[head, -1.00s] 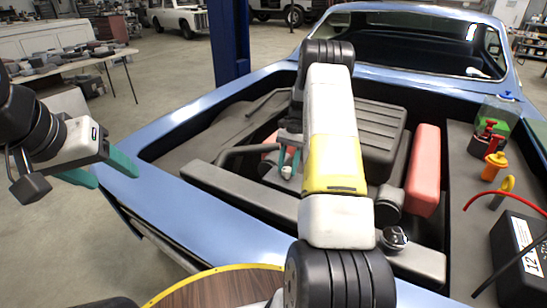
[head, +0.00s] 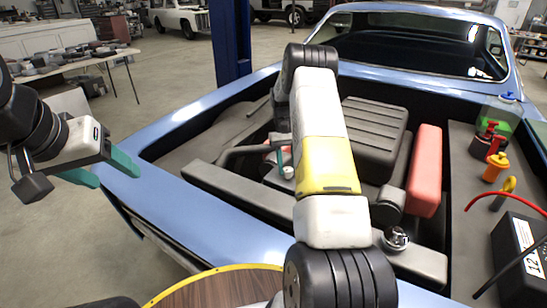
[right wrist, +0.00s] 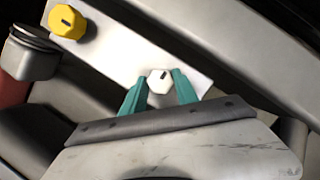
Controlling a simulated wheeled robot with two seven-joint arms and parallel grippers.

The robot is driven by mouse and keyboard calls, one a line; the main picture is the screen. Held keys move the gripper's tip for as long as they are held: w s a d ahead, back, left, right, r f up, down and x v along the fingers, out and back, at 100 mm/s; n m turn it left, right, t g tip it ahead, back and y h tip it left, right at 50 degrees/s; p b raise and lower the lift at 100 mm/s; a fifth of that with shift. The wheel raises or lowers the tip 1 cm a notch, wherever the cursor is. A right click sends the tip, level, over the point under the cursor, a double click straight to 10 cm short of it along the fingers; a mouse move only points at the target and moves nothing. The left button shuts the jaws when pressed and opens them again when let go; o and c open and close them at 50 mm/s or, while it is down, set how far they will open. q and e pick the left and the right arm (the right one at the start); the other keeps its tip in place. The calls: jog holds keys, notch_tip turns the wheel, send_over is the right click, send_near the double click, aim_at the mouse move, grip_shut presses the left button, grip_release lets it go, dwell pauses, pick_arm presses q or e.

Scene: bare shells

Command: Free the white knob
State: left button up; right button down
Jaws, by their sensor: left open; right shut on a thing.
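The white knob (right wrist: 159,82) sits on a pale metal plate (right wrist: 118,58) in the right wrist view, with a dark slot mark on its face. My right gripper (right wrist: 160,88) has its teal fingers on either side of the knob, shut on it. In the head view my right arm hides most of that gripper; a bit of teal finger shows beside the arm. My left gripper (head: 112,172) is open and empty, outside the car's edge at the left.
A yellow knob (right wrist: 67,22) sits on the same plate. The blue car body (head: 185,208) surrounds the engine bay. A red cover (head: 424,170), black battery (head: 520,258) and orange bottle (head: 495,166) lie to the right.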

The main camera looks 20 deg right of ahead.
dwell(0.5)
jog(key=c, duration=0.9)
grip_release()
jog(key=shift+c, duration=0.2)
jog(key=shift+w+r, duration=0.1)
jog(key=v, duration=0.7)
jog(key=shift+r, duration=0.35)
jog(key=shift+w, duration=0.1)
